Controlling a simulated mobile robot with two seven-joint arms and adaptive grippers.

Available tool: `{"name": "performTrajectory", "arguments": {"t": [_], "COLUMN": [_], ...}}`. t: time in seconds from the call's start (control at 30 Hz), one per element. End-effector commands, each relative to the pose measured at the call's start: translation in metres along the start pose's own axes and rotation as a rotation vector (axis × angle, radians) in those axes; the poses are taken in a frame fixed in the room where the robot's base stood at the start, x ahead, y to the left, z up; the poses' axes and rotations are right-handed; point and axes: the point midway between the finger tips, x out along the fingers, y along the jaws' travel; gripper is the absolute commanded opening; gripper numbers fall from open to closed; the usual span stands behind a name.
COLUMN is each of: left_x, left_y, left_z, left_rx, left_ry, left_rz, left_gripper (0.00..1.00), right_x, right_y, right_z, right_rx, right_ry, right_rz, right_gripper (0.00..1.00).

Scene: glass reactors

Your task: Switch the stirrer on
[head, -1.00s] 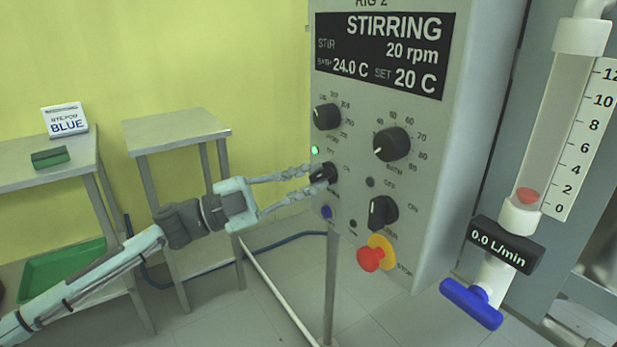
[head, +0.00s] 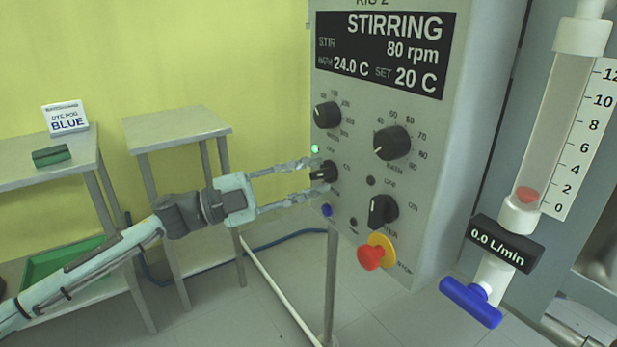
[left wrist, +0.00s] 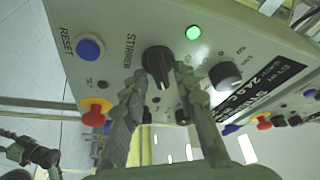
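The stirrer knob (head: 323,172) is a black rotary switch on the front of the grey control box (head: 440,235). A small green lamp (head: 315,149) above it is lit. The display (head: 385,52) reads STIRRING, 80 rpm. My left gripper (head: 321,175) is at the knob, with its fingers spread on either side of it. In the left wrist view the knob (left wrist: 157,60) sits between the two fingertips, beside the label STIRRER, and the lit green lamp (left wrist: 193,32) is next to it. A dark jointed part at that view's lower left looks like my right gripper (left wrist: 18,148).
A red stop button (head: 371,258) on a yellow ring sticks out below the knobs. A blue reset button (head: 327,211) is below the stirrer knob. A glass column with a blue valve handle (head: 471,302) stands at right. Two steel tables stand at left.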

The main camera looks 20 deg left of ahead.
Motion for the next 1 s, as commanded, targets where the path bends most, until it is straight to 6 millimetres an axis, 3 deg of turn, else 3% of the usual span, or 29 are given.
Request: {"name": "performTrajectory", "arguments": {"t": [0.3, 0.43, 0.8, 1.0], "left_x": [-0.001, -0.010, -0.082, -0.110], "left_y": [0.000, 0.001, 0.002, 0.001], "left_z": [0.000, 0.001, 0.001, 0.001], "left_rx": [-0.002, -0.003, -0.005, -0.003], "left_ry": [-0.001, -0.004, -0.005, -0.002], "left_rz": [-0.001, 0.000, 0.002, 0.001], "left_gripper": [0.35, 0.35, 0.35, 0.35], "right_x": [-0.001, -0.001, 0.000, 0.000], "right_y": [0.001, 0.001, 0.000, 0.000], "right_z": [-0.002, -0.002, 0.000, 0.000], "right_rx": [0.004, 0.003, 0.002, 0.002], "right_ry": [0.004, 0.003, 0.000, 0.000], "right_rz": [0.002, 0.001, 0.000, 0.000], "right_gripper": [0.55, 0.55, 0.55, 0.55]}}
